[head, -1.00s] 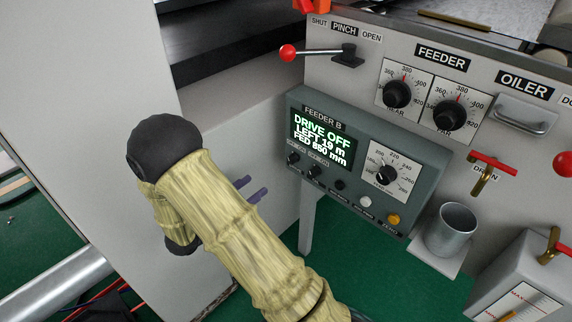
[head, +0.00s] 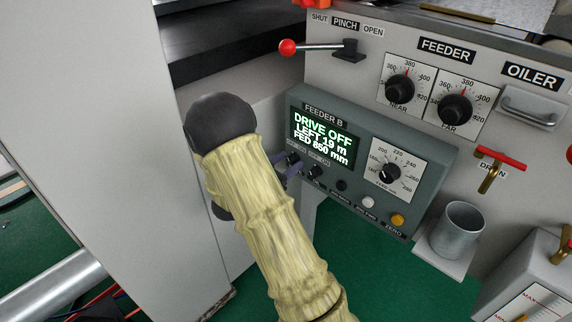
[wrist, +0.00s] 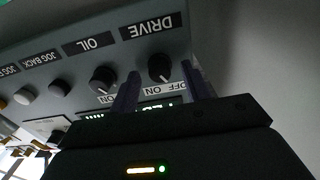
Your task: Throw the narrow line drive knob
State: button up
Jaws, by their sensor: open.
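The drive knob (wrist: 160,68) is a small black knob under a DRIVE label, upside down in the wrist view, with OFF and ON marks beside it. In the head view the drive knob (head: 293,160) sits at the left of the grey-green FEEDER B panel (head: 440,160), below its screen. My gripper (wrist: 166,88) is open, with its dark purple fingers on either side of the drive knob in the picture; I cannot tell whether they touch it. My gripper (head: 282,166) is largely hidden behind my forearm in the head view. The screen (head: 322,140) reads DRIVE OFF.
The similar black OIL knob (wrist: 103,80) is close beside one finger. Jog buttons (wrist: 60,88) follow along the row. A dial (head: 390,172), a metal cup (head: 458,230) and a red-handled DRAIN valve (head: 500,158) are further right. A pale wall (wrist: 260,60) flanks the panel.

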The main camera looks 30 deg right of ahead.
jog(key=c, duration=1)
jog(key=shift+o, duration=0.2)
jog(key=shift+m, duration=0.4)
jog(key=m+b, duration=0.2)
jog(key=m, duration=0.1)
jog(key=m+b, duration=0.1)
jog(key=m, duration=0.1)
jog(key=shift+s+f, duration=0.1)
jog(key=shift+f, duration=0.15)
jog(key=m+b, duration=0.3)
jog(key=shift+m, duration=0.4)
jog(key=shift+m+b, duration=1.05)
jog(key=shift+m, duration=0.15)
jog(key=shift+r, duration=0.1)
